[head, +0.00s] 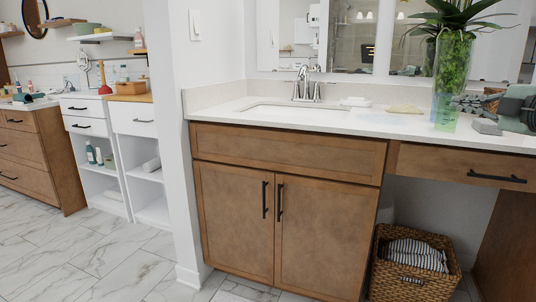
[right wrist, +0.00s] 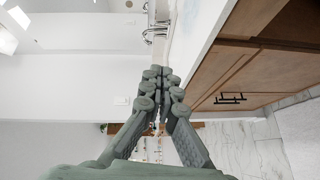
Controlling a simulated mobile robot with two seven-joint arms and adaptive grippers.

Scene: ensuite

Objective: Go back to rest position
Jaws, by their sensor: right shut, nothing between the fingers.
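My right gripper (head: 468,104) is at the right edge of the head view, above the right end of the white vanity counter (head: 376,120). Its fingers point left, near the green glass vase (head: 455,65); I cannot tell whether they touch it. In the right wrist view its fingers (right wrist: 160,78) are together with nothing between them. My left gripper is not in view.
A green see-through cup (head: 445,112) stands in front of the vase. The faucet (head: 304,84) and sink (head: 294,109) are to the left. A wicker basket (head: 412,264) with striped cloth stands below the counter. Marble-look floor (head: 100,245) is open at left.

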